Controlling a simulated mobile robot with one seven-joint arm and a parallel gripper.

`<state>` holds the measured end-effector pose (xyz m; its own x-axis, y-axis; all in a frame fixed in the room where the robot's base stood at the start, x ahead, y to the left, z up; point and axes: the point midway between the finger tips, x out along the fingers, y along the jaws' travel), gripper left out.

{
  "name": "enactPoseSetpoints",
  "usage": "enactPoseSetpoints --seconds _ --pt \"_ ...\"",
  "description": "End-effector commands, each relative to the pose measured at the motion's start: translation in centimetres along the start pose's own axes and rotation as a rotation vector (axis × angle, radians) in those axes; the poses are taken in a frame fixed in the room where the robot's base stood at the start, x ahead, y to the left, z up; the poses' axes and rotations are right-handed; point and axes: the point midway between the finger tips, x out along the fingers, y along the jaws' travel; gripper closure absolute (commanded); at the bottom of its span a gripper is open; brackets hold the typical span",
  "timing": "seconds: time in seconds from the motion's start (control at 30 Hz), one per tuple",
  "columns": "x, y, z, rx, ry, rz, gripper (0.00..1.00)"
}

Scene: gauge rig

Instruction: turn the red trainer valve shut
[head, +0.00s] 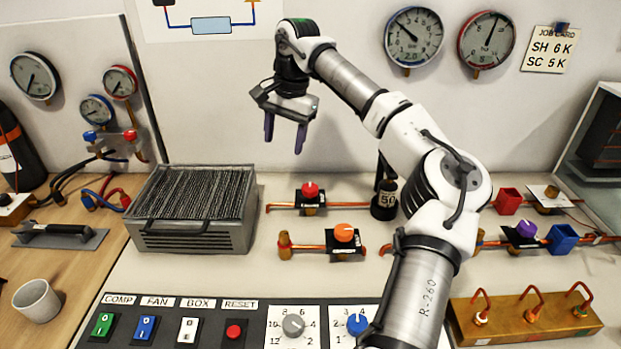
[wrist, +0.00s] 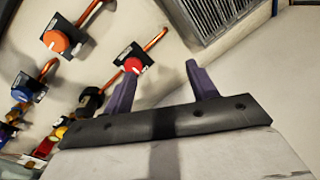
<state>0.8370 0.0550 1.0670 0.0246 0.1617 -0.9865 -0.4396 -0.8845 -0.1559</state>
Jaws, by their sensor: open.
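The red trainer valve is a red round knob (head: 310,189) on a black block, on a copper pipe lying on the pale bench. In the wrist view the red knob (wrist: 132,65) shows just beyond the left finger, which partly overlaps it. The gripper is clear of the knob.
An orange knob (head: 344,232) sits on a pipe in front of the red one. A finned condenser (head: 197,240) stands to the left. A purple knob (head: 526,228) is further right. A switch panel (head: 262,333) lies in front.

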Motion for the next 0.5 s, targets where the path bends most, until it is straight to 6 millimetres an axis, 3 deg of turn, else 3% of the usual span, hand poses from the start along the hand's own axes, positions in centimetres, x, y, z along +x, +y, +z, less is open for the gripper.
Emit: enactPoseSetpoints --seconds 0.03,0.13,0.27,0.5 --pt "-0.6 2.1 -1.1 0.010 0.027 0.062 0.42" --pt "-1.4 4.4 -2.1 0.014 0.047 0.138 0.42" --pt "-0.8 5.4 -2.5 0.016 0.049 0.164 0.42" --pt "3.5 5.9 -2.5 0.013 0.045 0.160 0.42"
